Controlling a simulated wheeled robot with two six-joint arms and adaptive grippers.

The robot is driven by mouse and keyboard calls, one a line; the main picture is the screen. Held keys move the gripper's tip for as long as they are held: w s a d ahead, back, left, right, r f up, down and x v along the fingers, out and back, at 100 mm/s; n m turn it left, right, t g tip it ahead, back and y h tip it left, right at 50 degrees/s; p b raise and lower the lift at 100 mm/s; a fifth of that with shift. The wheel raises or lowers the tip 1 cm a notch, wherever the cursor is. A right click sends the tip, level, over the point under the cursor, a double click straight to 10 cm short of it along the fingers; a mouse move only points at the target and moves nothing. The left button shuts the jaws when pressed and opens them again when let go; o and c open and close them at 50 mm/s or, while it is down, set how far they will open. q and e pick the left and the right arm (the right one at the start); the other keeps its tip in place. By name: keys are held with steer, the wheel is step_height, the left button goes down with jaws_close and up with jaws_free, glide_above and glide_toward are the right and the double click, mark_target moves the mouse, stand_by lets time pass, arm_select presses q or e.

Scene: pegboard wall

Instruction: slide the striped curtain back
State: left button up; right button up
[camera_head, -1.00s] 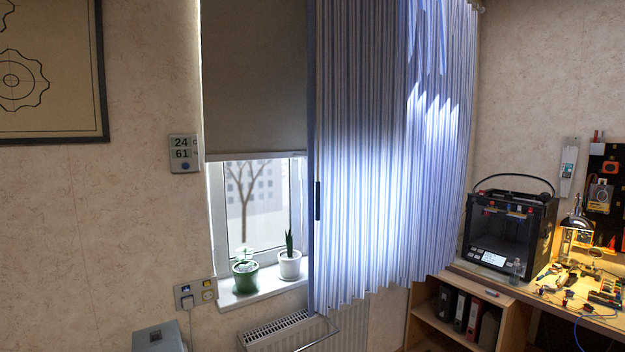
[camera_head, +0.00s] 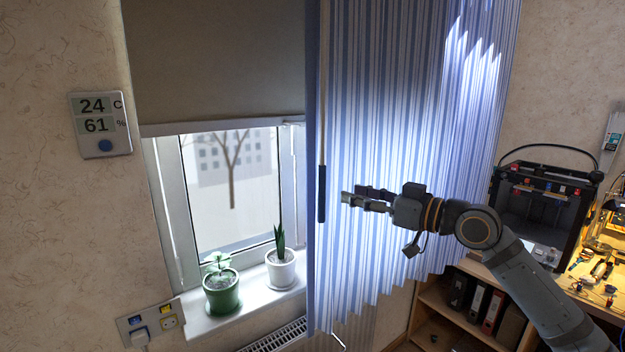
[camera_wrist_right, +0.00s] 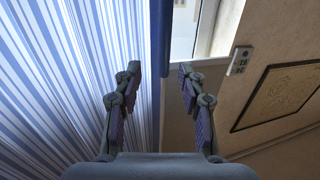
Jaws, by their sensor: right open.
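The blue-and-white striped curtain (camera_head: 400,130) hangs in folds over the right part of the window. A thin draw rod ending in a dark grip (camera_head: 322,193) hangs along its left edge. My right gripper (camera_head: 353,195) is open and empty in front of the curtain, its fingertips pointing left, a little right of the dark grip. In the right wrist view, the gripper (camera_wrist_right: 159,77) shows its two fingers spread, with the curtain's dark blue edge band (camera_wrist_right: 161,35) between and beyond them. Whether anything touches cannot be told. My left gripper is not in view.
Green (camera_head: 222,293) and white (camera_head: 281,268) plant pots stand on the sill (camera_head: 255,297) left of the curtain. A roller blind (camera_head: 220,60) covers the upper window. A 3D printer (camera_head: 543,205) and a shelf of binders (camera_head: 475,305) are at the right.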

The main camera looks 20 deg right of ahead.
mark_target(325, 185)
steer(key=p+x, duration=0.4)
steer(key=x, duration=0.1)
steer(key=r+p+x, duration=0.1)
steer(key=p+x, duration=0.1)
steer(key=x, duration=0.1)
steer(key=shift+s+a, duration=0.1)
steer(key=shift+a, duration=0.25)
steer(key=shift+w+a+f, duration=0.15)
steer(key=shift+w+a, duration=0.05)
steer(key=shift+w, duration=0.1)
steer(key=shift+w+a+f, duration=0.15)
steer(key=shift+w+f, duration=0.05)
steer(key=shift+w, duration=0.1)
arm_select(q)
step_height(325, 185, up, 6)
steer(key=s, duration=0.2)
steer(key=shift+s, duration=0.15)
arm_select(e)
jaws_close()
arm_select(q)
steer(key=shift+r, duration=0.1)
